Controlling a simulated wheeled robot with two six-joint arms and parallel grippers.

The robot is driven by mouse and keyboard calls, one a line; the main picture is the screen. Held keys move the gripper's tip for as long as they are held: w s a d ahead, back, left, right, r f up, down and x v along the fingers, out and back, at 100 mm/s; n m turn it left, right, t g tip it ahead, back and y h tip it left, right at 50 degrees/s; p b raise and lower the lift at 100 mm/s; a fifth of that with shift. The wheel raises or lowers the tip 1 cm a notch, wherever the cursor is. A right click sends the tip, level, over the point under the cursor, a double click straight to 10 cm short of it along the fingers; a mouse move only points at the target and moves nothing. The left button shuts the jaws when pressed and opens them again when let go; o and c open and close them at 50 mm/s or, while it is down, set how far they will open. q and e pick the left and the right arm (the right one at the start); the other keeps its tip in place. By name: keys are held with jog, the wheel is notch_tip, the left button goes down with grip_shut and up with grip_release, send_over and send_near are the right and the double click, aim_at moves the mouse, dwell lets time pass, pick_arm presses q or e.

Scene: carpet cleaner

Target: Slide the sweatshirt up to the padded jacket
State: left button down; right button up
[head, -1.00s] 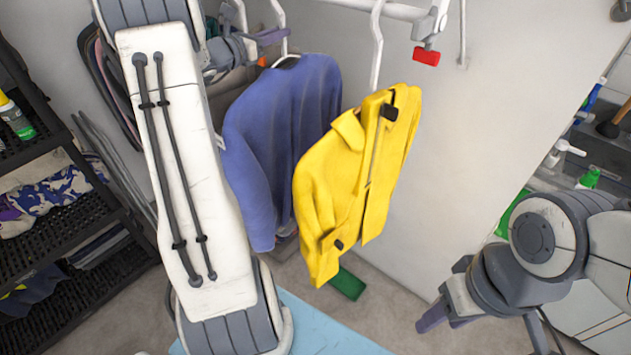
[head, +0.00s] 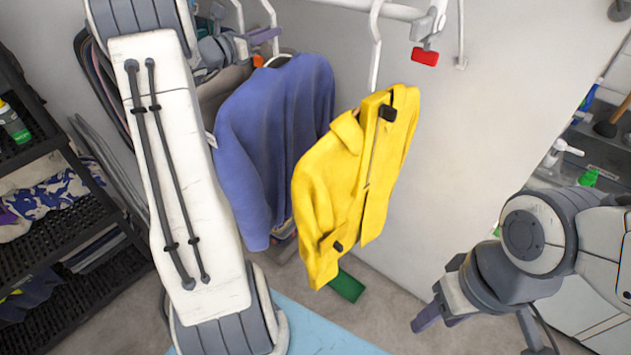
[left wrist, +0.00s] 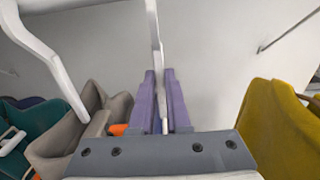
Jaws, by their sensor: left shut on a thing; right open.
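The blue-purple sweatshirt (head: 265,140) hangs from a white hanger in the middle of the head view. My left gripper (head: 264,37) is shut on its hanger's hook, just above the collar. In the left wrist view the white hook (left wrist: 154,35) runs down between the purple fingers (left wrist: 161,100). A taupe, puffy garment, seemingly the padded jacket (left wrist: 100,118), hangs to the left there, apart from the fingers. In the head view this taupe garment (head: 222,92) is mostly hidden behind my left arm and the sweatshirt. My right gripper (head: 438,318) is open and empty at lower right.
A yellow jacket (head: 350,180) hangs right of the sweatshirt on the white rail (head: 385,8). A teal garment (left wrist: 28,128) hangs beyond the taupe one. An orange bit (left wrist: 118,129) shows beside the taupe garment. A black shelf rack (head: 60,215) stands at left.

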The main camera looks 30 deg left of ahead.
aim_at(263, 68)
pick_arm(q)
jog(key=shift+r, duration=0.1)
jog(key=c, duration=0.8)
grip_release()
jog(key=shift+f, duration=0.2)
jog(key=shift+s+a+b, duration=0.15)
jog(key=shift+s+b, duration=0.1)
jog(key=shift+s, duration=0.55)
jog(key=shift+s+a+b, duration=0.1)
jog(key=shift+s+b, duration=0.1)
jog(key=shift+s, duration=0.6)
jog(key=shift+s+a+b, duration=0.15)
jog(key=shift+s+a, duration=0.05)
jog(key=shift+s, duration=0.7)
jog(key=shift+s+a+b, duration=0.15)
jog(key=shift+s+b, duration=0.05)
jog(key=shift+s, duration=0.75)
jog(key=shift+s+a+b, duration=0.15)
jog(key=shift+s+a, duration=0.05)
jog(key=shift+s, duration=0.7)
jog(key=s+a, duration=0.1)
jog(key=s, duration=0.8)
jog(key=shift+a, duration=0.25)
jog(key=shift+r, duration=0.1)
